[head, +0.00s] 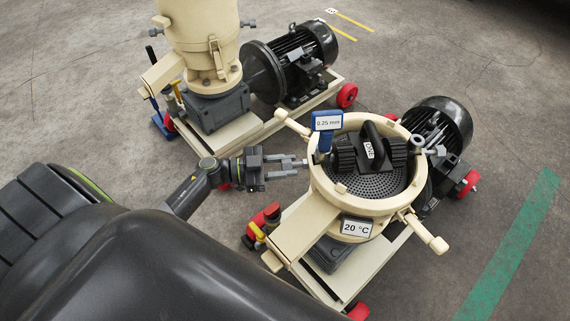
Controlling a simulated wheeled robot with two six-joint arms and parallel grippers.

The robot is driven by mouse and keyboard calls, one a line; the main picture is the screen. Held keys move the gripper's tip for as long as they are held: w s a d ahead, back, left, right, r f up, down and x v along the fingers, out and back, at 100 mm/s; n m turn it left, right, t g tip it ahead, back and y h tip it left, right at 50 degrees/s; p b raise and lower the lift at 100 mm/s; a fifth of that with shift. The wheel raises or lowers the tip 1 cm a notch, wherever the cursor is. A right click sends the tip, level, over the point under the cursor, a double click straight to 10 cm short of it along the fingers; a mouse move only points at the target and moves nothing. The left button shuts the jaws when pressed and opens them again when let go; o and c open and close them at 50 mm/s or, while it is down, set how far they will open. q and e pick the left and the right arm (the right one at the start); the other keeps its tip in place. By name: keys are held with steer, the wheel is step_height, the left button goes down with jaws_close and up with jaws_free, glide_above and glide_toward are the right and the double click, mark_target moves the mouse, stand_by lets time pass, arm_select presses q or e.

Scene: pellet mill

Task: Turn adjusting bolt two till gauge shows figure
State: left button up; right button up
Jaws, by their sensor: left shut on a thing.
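The open pellet mill has a cream ring housing (318,190) with a perforated die (372,187) and two dark ribbed rollers inside. A blue gauge (327,121) stands at the back left of the rim, and its display reads 0.25 mm. My left gripper (303,163) reaches in from the left, level with the near roller. It is shut on what looks like an adjusting bolt at the left rim; the fingers mostly hide it and no number is readable there. Another metal bolt end (418,141) shows at the right rim. My right gripper is not in view.
A black handle (374,143) with a white label rises between the rollers. A second cream machine (205,45) with a black motor (304,50) stands behind left. Clear concrete floor lies right, with a green stripe (515,240).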

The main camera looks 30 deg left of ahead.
arm_select(q)
steer(key=m, duration=0.2)
steer(key=shift+m, duration=0.9)
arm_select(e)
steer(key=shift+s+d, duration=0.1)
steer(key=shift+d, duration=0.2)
arm_select(q)
steer(key=o, duration=1)
steer(key=shift+s+a, duration=0.1)
steer(key=shift+a, duration=0.05)
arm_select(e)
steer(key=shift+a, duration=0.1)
